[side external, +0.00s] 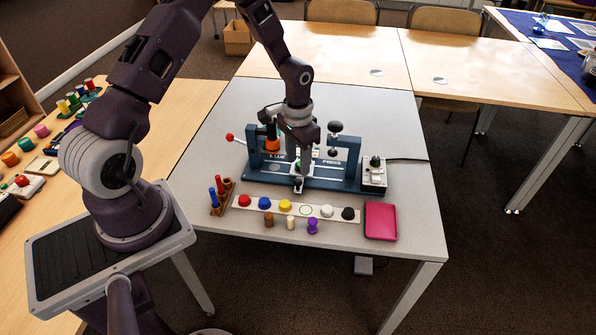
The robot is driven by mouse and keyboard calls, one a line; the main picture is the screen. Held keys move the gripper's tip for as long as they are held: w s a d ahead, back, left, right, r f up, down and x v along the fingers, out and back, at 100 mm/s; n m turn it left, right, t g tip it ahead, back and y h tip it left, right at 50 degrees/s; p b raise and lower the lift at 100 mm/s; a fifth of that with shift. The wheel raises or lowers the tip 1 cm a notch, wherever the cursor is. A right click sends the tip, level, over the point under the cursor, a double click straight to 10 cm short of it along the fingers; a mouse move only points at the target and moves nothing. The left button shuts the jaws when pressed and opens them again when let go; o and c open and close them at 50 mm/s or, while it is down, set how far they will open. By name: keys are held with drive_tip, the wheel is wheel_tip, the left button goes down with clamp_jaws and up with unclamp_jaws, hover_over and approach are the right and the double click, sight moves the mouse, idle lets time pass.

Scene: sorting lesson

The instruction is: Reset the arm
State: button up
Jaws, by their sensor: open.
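My gripper (298,184) points down over the front middle of a dark teal press fixture (335,182) on the grey table (405,215). Its fingers are small in this view and partly merge with the fixture behind them. I see nothing clearly held between them. My arm comes in from the left and bends down over the fixture. Parts of the fixture behind my gripper are hidden.
A white strip with red, blue (265,203), yellow, white and black pieces lies in front of the fixture. Brown, cream and purple (312,226) pieces stand before it. A pink tray (381,221) is at right, a control box (373,175) behind it, a tube rack (221,197) at left.

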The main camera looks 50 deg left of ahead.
drive_tip(key=shift+r, duration=0.4)
drive_tip(key=s+d+r+t+y, duration=0.1)
drive_tip(key=s+d+r, duration=0.15)
drive_tip(key=r, duration=0.55)
drive_tip(key=s+d+r+t, duration=0.1)
drive_tip(key=s+r, duration=0.2)
drive_tip(key=r, duration=0.4)
drive_tip(key=s+d+r+t+y, duration=0.1)
drive_tip(key=s+d+r, duration=0.15)
drive_tip(key=r, duration=0.55)
drive_tip(key=s+d+r+t+h, duration=0.1)
drive_tip(key=s+d+r, duration=0.1)
drive_tip(key=s, duration=0.6)
drive_tip(key=s+d+r+t+h, duration=0.1)
drive_tip(key=s+d+r, duration=0.2)
drive_tip(key=s, duration=0.4)
drive_tip(key=shift+s+d+r+t, duration=0.3)
drive_tip(key=shift+s+r, duration=0.1)
drive_tip(key=shift+r, duration=0.05)
